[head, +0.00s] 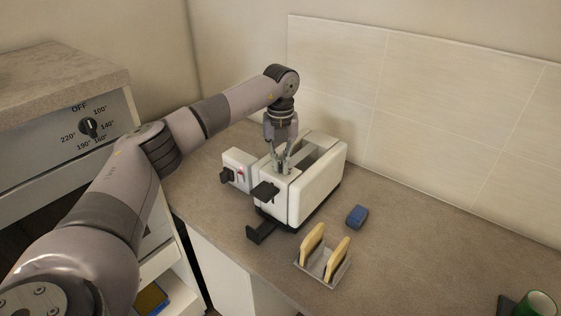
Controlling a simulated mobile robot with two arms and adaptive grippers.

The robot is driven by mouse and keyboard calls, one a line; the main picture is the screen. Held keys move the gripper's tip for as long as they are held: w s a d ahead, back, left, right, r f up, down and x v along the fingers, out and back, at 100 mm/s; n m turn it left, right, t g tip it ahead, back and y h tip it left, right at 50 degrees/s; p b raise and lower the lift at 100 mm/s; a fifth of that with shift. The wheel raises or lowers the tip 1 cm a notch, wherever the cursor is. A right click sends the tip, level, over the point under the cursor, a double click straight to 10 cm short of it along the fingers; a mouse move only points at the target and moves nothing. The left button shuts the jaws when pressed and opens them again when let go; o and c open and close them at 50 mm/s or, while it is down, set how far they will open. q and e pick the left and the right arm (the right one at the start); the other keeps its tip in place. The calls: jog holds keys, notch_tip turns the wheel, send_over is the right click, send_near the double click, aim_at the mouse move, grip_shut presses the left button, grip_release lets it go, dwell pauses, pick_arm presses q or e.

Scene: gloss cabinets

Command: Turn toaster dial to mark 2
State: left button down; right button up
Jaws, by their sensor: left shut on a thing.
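The white toaster (318,188) stands on the counter, with a slot in its top and a black lever (265,191) on its near left end. My left gripper (282,166) points down at the toaster's top, near that left end. Its fingers are shut on a small part there, which I take to be the toaster dial. The fingers hide the dial, so I cannot read its marks or setting. My right gripper is not in view.
A small white box (238,165) with a black knob stands left of the toaster. In front are a rack (326,268) with two bread slices and a blue block (357,216). A green cup (538,305) is at far right. An oven dial (89,127) is at left.

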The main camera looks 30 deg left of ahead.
aim_at(280, 165)
pick_arm(q)
jog(key=shift+r, duration=0.15)
jog(key=c, duration=1.7)
grip_release()
notch_tip(280, 165, up, 12)
jog(key=shift+f, duration=0.1)
